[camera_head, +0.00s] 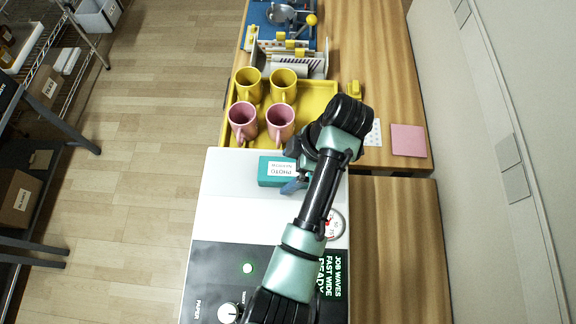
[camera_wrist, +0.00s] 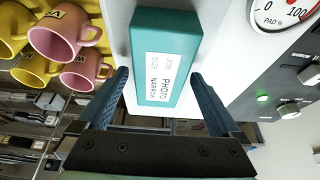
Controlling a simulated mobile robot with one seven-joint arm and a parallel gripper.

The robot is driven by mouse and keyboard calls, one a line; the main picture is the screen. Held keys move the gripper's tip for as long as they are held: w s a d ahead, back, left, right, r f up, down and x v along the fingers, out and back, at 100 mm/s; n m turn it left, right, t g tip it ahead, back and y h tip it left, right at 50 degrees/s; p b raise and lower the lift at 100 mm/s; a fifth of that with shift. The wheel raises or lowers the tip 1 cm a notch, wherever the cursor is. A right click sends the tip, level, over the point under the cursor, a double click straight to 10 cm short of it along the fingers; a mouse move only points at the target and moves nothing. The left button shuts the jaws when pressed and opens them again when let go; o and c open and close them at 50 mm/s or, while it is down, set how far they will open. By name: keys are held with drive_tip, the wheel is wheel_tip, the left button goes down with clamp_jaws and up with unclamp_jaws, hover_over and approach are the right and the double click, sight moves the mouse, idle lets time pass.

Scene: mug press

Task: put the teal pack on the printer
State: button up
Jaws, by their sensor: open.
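The teal pack (camera_head: 274,171), a box with a white PHOTO label, lies on the white top of the printer (camera_head: 225,216), near its far edge. In the wrist view the pack (camera_wrist: 188,50) shows large, its near end between my two blue fingers with a gap on each side. My gripper (camera_wrist: 160,75) is open and does not visibly touch the pack. In the head view my arm hides most of the gripper and the pack's right end.
A yellow tray (camera_head: 318,92) with yellow and pink mugs (camera_head: 281,118) stands just beyond the printer. A round gauge (camera_wrist: 283,12) and a dark control panel (camera_head: 210,265) are on the machine. A pink square (camera_head: 408,140) lies on the wooden table at right.

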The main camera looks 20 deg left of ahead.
drive_tip(key=p+v, duration=0.7)
drive_tip(key=v, duration=0.4)
drive_tip(key=shift+r, duration=0.2)
drive_tip(key=shift+w, duration=0.1)
drive_tip(key=w+d+r+m+t+h, duration=0.15)
drive_tip(key=w+r+m+t, duration=0.5)
drive_tip(key=r, duration=0.75)
drive_tip(key=w+d+r+m+t+h, duration=0.15)
drive_tip(key=w+r+m+t, duration=0.25)
drive_tip(key=w+r+t, duration=0.7)
drive_tip(key=s+d+r+m+t, duration=0.1)
drive_tip(key=s+r+m, duration=0.1)
drive_tip(key=r, duration=0.8)
drive_tip(key=s+d+r+m+t, duration=0.1)
drive_tip(key=s+r+m+t, duration=0.15)
drive_tip(key=r, duration=0.65)
drive_tip(key=s+r+m+t+h, duration=0.1)
drive_tip(key=s+r+m+t, duration=0.5)
drive_tip(key=s+r, duration=0.9)
wheel_tip(320, 180, up, 3)
drive_tip(key=shift+d+r+t+h, duration=0.25)
drive_tip(key=shift+d+t+h, duration=0.15)
drive_tip(key=shift+t, duration=0.4)
